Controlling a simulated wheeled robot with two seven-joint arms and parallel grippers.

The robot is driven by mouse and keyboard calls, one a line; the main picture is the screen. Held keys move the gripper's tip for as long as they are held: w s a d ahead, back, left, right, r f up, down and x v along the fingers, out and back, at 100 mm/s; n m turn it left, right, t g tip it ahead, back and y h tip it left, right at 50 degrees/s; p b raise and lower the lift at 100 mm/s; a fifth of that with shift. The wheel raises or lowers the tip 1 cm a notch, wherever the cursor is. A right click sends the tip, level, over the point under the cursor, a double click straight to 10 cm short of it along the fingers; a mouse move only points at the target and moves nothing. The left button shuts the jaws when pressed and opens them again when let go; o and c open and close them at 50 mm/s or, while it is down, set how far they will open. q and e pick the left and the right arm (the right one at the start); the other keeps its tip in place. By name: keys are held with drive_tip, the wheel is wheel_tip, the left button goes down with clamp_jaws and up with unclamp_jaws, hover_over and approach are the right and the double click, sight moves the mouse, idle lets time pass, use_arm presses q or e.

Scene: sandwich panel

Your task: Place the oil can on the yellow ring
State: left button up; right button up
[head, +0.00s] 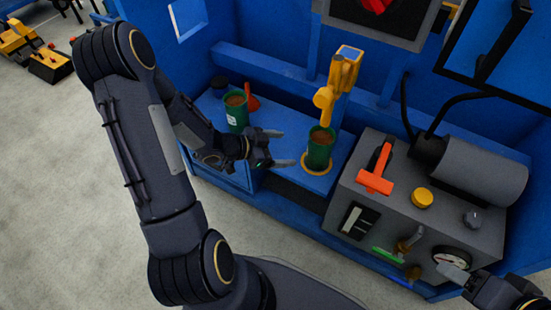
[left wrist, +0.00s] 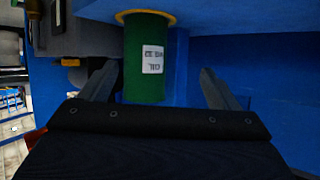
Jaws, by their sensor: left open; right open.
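A green can (head: 320,150) with a brown top stands upright on the yellow ring (head: 304,160) on the blue shelf. The left wrist view shows this can (left wrist: 147,60) upside down, with a white label that seems to read OIL, its base at the yellow ring (left wrist: 145,14). My left gripper (head: 287,148) is open just left of the can, fingers pointing at it. In the left wrist view the can shows between the spread fingers (left wrist: 160,85), with no clear contact. My right gripper (head: 460,275) is open at the lower right, by the gauge on the grey box.
A second green can (head: 236,113) stands at the shelf's left, beside a red object (head: 252,102). A yellow jointed object (head: 340,80) rises behind the ring. The grey box (head: 340,190) right of the ring carries an orange hammer-like tool (head: 375,182) and a grey cylinder (head: 485,175).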

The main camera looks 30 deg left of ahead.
use_arm(q)
drive_tip(key=s+a+r+n+y, duration=0.1)
drive_tip(key=a+r+n+y, duration=0.25)
drive_tip(key=r, duration=0.25)
drive_tip(key=s+a+r+n+y, duration=0.2)
drive_tip(key=a+r+n+y, duration=0.15)
drive_tip(key=r+y, duration=0.2)
drive_tip(key=s+d+r+n+g+h, duration=0.1)
drive_tip(key=s+d+r+g+h, duration=0.1)
drive_tip(key=s+d, duration=0.3)
drive_tip(key=s+d+r+n+g+h, duration=0.2)
drive_tip(key=s+d, duration=0.3)
drive_tip(key=s, duration=0.8)
drive_tip(key=shift+s+d+r+n, duration=0.2)
drive_tip(key=shift+d+r+n, duration=0.1)
drive_tip(key=shift+r, duration=0.2)
wheel_tip(320, 180, up, 34)
drive_tip(key=p, duration=3.3)
drive_tip(key=shift+f+p, duration=0.15)
drive_tip(key=shift+p, duration=0.15)
